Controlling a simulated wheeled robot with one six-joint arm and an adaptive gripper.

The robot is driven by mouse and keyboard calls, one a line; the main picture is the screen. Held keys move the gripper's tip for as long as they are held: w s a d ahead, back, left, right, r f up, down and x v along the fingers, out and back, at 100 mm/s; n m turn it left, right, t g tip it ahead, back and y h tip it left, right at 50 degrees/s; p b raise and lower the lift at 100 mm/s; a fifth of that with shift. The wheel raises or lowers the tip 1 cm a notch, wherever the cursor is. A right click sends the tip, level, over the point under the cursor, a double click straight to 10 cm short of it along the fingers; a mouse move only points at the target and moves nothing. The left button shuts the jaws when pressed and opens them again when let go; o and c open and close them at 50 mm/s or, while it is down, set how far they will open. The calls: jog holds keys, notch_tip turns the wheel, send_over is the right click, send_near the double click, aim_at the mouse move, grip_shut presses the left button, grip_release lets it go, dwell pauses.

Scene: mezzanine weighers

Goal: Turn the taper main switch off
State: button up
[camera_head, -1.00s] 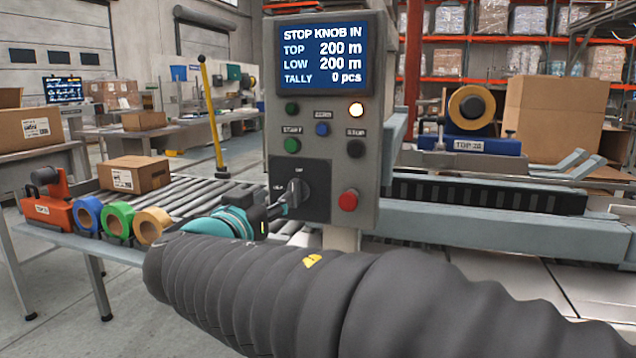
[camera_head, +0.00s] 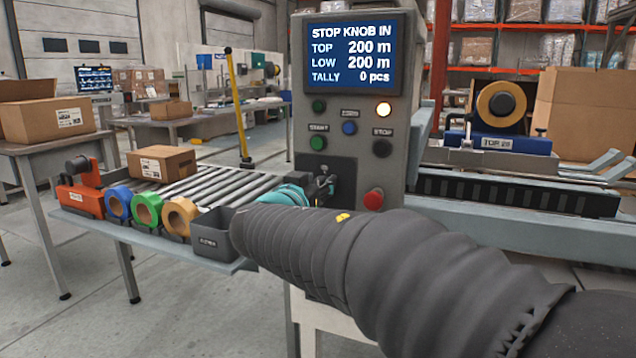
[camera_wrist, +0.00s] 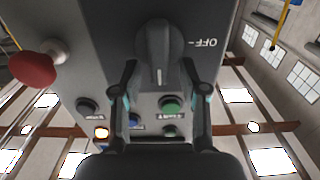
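The main switch is a dark grey rotary knob (camera_wrist: 158,55) on a dark plate of the control box. In the wrist view, which is upside down to the panel, an "OFF" mark (camera_wrist: 203,43) is to the knob's right. The white line on the knob points down in that view, not at OFF. My gripper (camera_wrist: 158,75) has its two fingers apart, one on each side of the knob; gaps show, and I cannot tell any contact. In the head view my gripper (camera_head: 322,185) is at the dark plate and mostly hides the knob.
The control box (camera_head: 410,150) has a display (camera_head: 350,58) reading "STOP KNOB IN", a lit lamp (camera_head: 383,109), a green button (camera_head: 318,143), a black button (camera_head: 382,148) and a protruding red knob (camera_head: 373,200). Tape rolls (camera_head: 148,209) and a grey bin (camera_head: 212,236) stand left of my arm.

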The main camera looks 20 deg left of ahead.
grip_shut()
jog(key=shift+a+f+b, duration=0.1)
jog(key=shift+b, duration=0.4)
jog(key=n+b, duration=0.2)
jog(key=n, duration=0.4)
jog(key=a+f+n+b, duration=0.1)
jog(key=n+b, duration=0.2)
jog(key=n, duration=0.3)
jog(key=a+f+n+b, duration=0.1)
jog(key=n+b, duration=0.2)
jog(key=n, duration=0.2)
jog(key=shift+n, duration=0.4)
jog(key=shift+o, duration=0.7)
grip_release()
